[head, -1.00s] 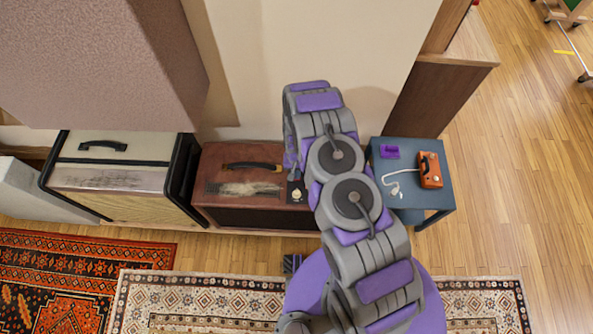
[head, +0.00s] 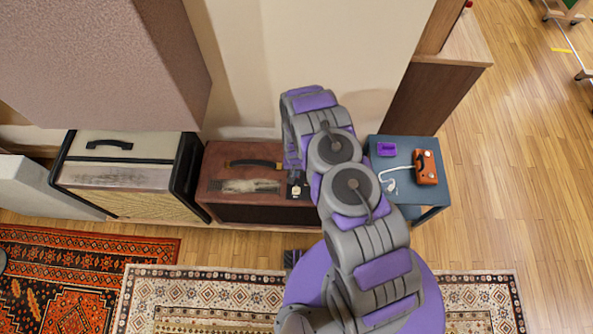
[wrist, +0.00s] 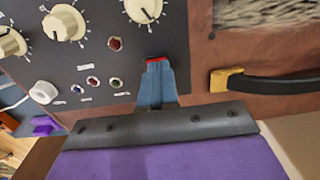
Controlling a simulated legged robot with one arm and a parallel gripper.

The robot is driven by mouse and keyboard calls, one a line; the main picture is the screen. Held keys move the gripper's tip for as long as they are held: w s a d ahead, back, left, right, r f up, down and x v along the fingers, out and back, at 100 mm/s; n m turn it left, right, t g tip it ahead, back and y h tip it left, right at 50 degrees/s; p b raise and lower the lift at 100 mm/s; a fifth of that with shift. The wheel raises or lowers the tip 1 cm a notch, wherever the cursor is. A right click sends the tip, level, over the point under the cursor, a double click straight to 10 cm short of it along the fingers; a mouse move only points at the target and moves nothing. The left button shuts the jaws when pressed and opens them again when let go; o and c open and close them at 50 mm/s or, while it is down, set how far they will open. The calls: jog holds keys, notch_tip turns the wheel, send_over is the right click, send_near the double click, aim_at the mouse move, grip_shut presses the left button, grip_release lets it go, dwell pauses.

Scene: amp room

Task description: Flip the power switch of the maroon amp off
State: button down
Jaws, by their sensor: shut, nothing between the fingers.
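The maroon amp (head: 225,170) stands against the wall in the head view, with a black handle on top and a dark control panel at its right end. In the wrist view the dark panel (wrist: 100,60) shows cream knobs, small jacks and lamps. A red switch (wrist: 153,59) sits at the panel's edge, beside the maroon covering. My gripper (wrist: 156,66) is shut and empty, its fingertips at the red switch and partly covering it. I cannot tell whether they touch it, or which way the switch is set.
A cream amp (head: 125,172) stands left of the maroon amp. A blue side table (head: 425,198) on the right holds an orange box (head: 426,167), a purple item (head: 393,149) and a white cable. Patterned rugs and open wood floor lie in front.

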aim_at(298, 182)
jog(key=shift+s+d+f+g, duration=0.2)
jog(key=shift+s+f, duration=0.3)
jog(key=shift+s, duration=0.3)
jog(key=shift+s+d+f+g, duration=0.2)
jog(key=shift+s+f, duration=0.25)
jog(key=shift+s, duration=0.3)
jog(key=shift+w+a+r, duration=0.15)
jog(key=shift+w+r, duration=0.05)
jog(key=shift+w, duration=0.95)
jog(key=shift+r, duration=0.1)
jog(key=shift+w+r, duration=0.15)
jog(key=shift+r, duration=0.15)
notch_tip(298, 182, up, 14)
jog(key=p, duration=0.4)
jog(key=shift+w+a+r, duration=0.25)
jog(key=shift+w+a, duration=0.15)
jog(key=shift+a, duration=0.05)
